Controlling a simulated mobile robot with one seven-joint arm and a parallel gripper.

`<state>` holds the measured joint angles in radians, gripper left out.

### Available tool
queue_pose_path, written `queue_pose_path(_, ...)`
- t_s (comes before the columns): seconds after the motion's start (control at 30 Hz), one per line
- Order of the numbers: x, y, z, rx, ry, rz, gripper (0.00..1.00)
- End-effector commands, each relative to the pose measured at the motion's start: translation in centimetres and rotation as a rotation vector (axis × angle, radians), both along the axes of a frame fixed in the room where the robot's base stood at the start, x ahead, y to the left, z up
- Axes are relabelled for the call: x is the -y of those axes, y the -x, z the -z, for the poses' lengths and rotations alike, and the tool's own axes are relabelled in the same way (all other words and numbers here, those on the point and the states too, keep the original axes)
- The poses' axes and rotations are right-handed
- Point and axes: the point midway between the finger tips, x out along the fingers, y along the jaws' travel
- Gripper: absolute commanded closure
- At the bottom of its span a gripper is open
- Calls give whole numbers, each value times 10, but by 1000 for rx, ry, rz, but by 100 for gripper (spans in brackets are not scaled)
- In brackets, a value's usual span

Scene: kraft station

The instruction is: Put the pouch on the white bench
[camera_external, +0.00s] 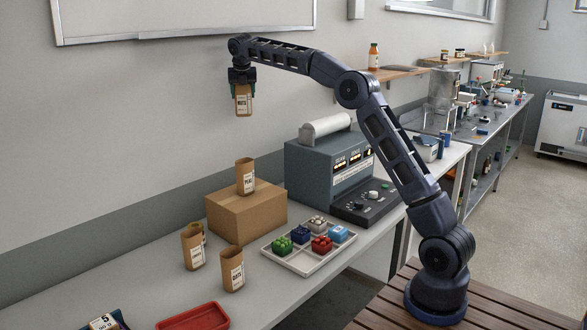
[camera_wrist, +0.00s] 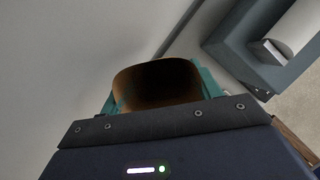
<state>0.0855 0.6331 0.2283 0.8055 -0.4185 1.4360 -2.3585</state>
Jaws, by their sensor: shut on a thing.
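My gripper (camera_external: 242,84) is shut on a brown kraft pouch (camera_external: 243,101) with a white label. It holds the pouch upright, high above the bench and left of the grey-green machine. In the wrist view the pouch's open dark top (camera_wrist: 160,84) shows between the teal fingers. The white bench (camera_external: 250,308) looks pale grey-white and runs along the wall below. A further pouch (camera_external: 245,176) stands on a cardboard box.
The cardboard box (camera_external: 240,215) and the grey-green machine (camera_external: 320,175) stand on the bench. A white tray (camera_external: 307,267) holds several small coloured blocks. A red tray (camera_external: 192,318) and a blue bin (camera_external: 105,321) are at the near left. Clear bench top shows between the pouches and red tray.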

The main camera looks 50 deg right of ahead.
Motion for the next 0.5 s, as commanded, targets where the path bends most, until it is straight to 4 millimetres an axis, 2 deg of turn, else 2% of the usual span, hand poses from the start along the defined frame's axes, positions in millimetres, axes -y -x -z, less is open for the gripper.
queue_pose_path(0.03, 23, 2, 0, 0, 0, 24, 70)
queue_pose_path(0.27, 117, 18, -1, 0, 1, 121, 70)
queue_pose_path(0.5, 218, 46, -1, 1, -1, 229, 70)
